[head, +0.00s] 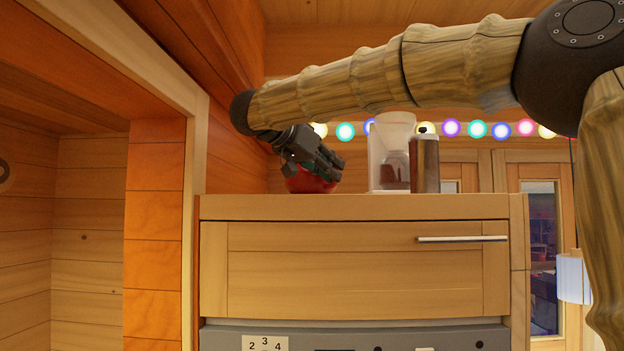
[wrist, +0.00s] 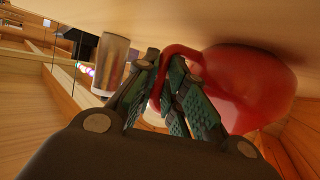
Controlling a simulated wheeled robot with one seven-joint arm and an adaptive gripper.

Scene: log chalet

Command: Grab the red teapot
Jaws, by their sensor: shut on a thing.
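The red teapot (head: 311,183) sits on the wooden cabinet top near the left wall in the head view, partly hidden behind my gripper (head: 330,163). In the wrist view the teapot's round red body (wrist: 250,85) is at the right, with its handle curving left between my fingers. My gripper (wrist: 172,88) is shut on the handle in the wrist view. The teapot seems to rest on the surface; its underside is hard to make out.
The cylinder also shows in the wrist view (wrist: 111,64). The wooden wall is close on the left.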

